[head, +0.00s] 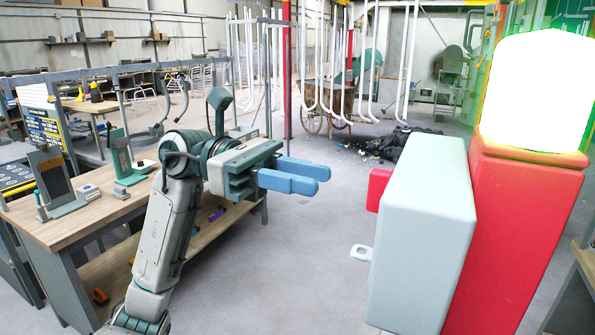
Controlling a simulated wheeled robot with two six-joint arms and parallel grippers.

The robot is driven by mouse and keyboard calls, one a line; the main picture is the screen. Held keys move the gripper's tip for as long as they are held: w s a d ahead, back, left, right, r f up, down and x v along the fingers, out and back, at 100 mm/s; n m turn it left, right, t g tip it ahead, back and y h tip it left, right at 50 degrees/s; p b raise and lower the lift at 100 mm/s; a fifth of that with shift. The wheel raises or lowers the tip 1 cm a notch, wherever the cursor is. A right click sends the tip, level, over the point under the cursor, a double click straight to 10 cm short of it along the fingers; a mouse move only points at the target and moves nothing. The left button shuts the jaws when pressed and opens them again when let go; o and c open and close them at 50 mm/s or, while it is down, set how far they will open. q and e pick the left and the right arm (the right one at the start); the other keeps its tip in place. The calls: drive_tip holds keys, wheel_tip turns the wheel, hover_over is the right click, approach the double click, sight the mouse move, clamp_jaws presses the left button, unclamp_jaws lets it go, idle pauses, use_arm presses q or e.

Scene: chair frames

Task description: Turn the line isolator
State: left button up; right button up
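A large pale grey box (425,235) stands close on the right, against a red post (530,220). It looks like the line isolator, but I see it from the side and its front face is mostly hidden. A red block (377,190), probably its handle, sticks out from the box's left side. A small white tab with a hole (361,252) sticks out lower down. My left gripper (318,180) is left of the red block, pointing right, with a clear gap to it. Its two blue fingers look slightly apart and empty. My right gripper is out of view.
A glowing white lamp (535,92) tops the red post. A wooden workbench (60,220) with fixtures stands on the left. Behind are a cart (330,105), a dark heap (405,145) and hanging white tubes. The grey floor between bench and box is clear.

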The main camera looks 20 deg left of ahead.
sight(369, 185)
use_arm(q)
drive_tip(key=d+p, duration=0.2)
drive_tip(key=d, duration=0.1)
drive_tip(key=d+p, duration=0.1)
drive_tip(key=shift+d+r, duration=0.3)
drive_tip(key=d, duration=0.2)
drive_tip(key=shift+d+f, duration=0.25)
drive_tip(key=shift+d, duration=0.1)
drive_tip(key=c, duration=0.6)
drive_tip(key=n, duration=1.7)
drive_tip(key=o, duration=0.8)
drive_tip(key=shift+n, duration=0.3)
